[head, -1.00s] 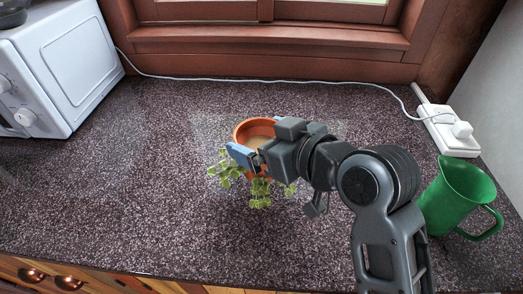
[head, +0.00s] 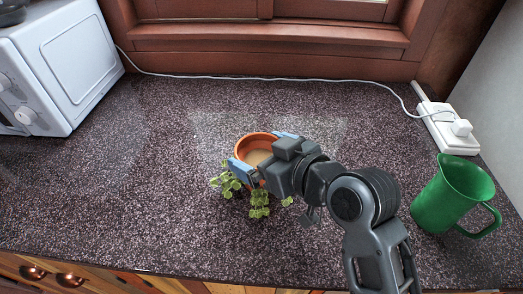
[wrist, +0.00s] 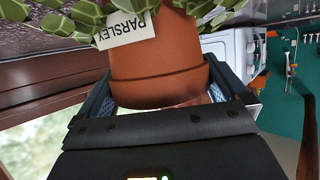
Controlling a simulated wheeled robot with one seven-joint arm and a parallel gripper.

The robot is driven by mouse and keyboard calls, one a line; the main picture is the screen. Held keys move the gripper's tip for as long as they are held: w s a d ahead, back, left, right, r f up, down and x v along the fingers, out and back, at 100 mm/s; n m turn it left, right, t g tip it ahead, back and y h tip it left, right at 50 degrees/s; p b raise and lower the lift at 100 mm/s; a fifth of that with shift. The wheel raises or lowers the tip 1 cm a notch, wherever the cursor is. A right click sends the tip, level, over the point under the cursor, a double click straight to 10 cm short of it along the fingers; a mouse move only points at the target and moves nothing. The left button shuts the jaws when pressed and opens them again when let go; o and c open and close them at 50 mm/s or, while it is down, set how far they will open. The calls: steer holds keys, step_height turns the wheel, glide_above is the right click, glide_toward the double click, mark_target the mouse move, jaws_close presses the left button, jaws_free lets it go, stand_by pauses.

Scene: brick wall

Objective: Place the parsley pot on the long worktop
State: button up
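The parsley pot (head: 254,141) is an orange-brown pot with green leaves, above the middle of the dark speckled worktop (head: 140,200). My gripper (head: 262,152) has a blue-grey finger on either side of it and holds it. In the head view its round, tan-centred end faces up and the leaves hang out below, so it looks turned over or strongly tilted. The pot also fills the middle of the wrist view (wrist: 158,75), with a white PARSLEY label beside the leaves. Whether the leaves touch the worktop is hidden.
A white microwave (head: 75,55) stands at the left. A green jug (head: 450,195) stands at the right, close to my arm. A white power strip (head: 445,125) and cable lie at the back right below the window. The worktop's left-middle is clear.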

steer(key=shift+r, duration=0.2)
steer(key=b+v, duration=0.1)
steer(key=v, duration=1.1)
steer(key=shift+d, duration=0.1)
